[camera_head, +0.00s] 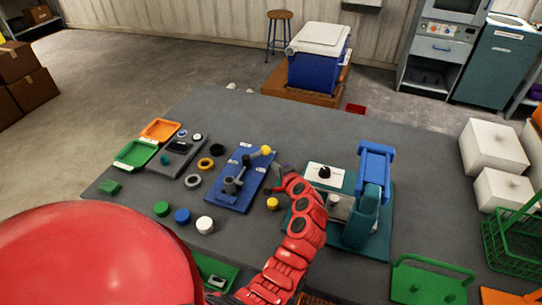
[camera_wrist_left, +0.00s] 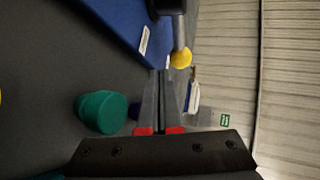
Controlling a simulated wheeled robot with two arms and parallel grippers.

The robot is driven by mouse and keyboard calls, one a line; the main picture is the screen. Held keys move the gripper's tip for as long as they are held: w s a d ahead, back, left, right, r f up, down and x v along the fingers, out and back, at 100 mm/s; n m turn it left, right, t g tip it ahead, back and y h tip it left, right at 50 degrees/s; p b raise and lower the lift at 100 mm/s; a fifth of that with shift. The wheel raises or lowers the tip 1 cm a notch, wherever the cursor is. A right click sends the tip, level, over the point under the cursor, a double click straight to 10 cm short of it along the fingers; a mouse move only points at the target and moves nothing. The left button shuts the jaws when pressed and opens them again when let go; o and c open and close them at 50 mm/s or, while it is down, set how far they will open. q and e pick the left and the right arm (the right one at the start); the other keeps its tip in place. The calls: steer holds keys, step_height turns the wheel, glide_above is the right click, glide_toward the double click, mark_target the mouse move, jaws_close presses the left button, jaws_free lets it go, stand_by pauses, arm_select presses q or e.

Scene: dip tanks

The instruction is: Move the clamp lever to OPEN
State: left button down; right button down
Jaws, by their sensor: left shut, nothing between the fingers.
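The clamp sits on a blue base plate (camera_head: 223,193) in the middle of the table. Its grey lever ends in a yellow ball knob (camera_head: 266,150) at the plate's far right; small pale labels lie on the plate, too small to read. In the left wrist view the yellow knob (camera_wrist_left: 181,59) is just beyond my fingertips, on the end of the grey lever (camera_wrist_left: 179,32). My left gripper (camera_head: 279,168) is just right of the plate, near the knob. In the left wrist view its fingers (camera_wrist_left: 162,75) are together and empty, apparently apart from the knob. My right gripper is out of view.
A teal fixture with a blue press (camera_head: 375,165) stands close on the right. A loose yellow piece (camera_head: 272,204) lies beside my left arm. Several coloured caps and rings, including a white cap (camera_head: 205,224), lie left of the plate. The far table is clear.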

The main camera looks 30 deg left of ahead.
mark_target(257, 155)
arm_select(q)
steer(key=shift+w+a+r+p, duration=0.25)
steer(key=shift+w+a, duration=0.15)
steer(key=shift+a, duration=0.2)
steer(key=shift+w+a+r+p, duration=0.15)
steer(key=shift+w+a+p, duration=0.15)
steer(key=shift+a, duration=0.25)
steer(key=shift+w+a, duration=0.4)
steer(key=shift+a, duration=0.15)
